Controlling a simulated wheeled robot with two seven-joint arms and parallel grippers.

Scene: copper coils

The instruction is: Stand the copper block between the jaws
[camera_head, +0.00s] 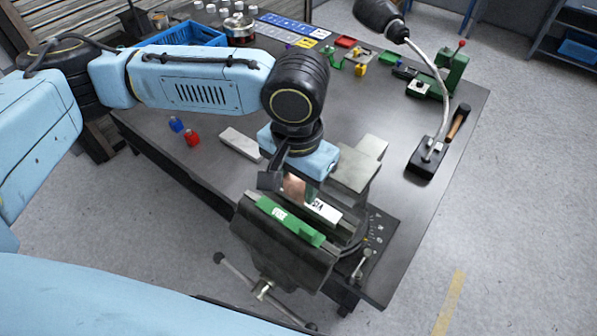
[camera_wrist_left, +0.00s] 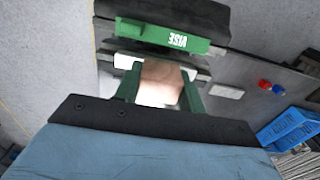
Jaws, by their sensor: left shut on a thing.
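The copper block (camera_head: 294,187) is held upright in my left gripper (camera_head: 293,190), at the gap of the vise. The left wrist view shows the copper block (camera_wrist_left: 161,78) between the two green fingers of my left gripper (camera_wrist_left: 160,92). The vise (camera_head: 285,240) stands at the table's front corner. Its front jaw carries a green pad (camera_head: 289,221) and its rear jaw a white-marked pad (camera_head: 324,211). The green pad also shows in the left wrist view (camera_wrist_left: 162,36). The block's lower end is hidden, so I cannot tell whether it touches the jaws. My right gripper is not in view.
A grey bar (camera_head: 240,143), a red bottle (camera_head: 192,139) and a blue bottle (camera_head: 176,124) lie left of the vise. A blue crate (camera_head: 185,36) stands farther back. A lamp base (camera_head: 427,158) and a hammer (camera_head: 457,122) are at the right edge. The vise handle (camera_head: 262,291) sticks out in front.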

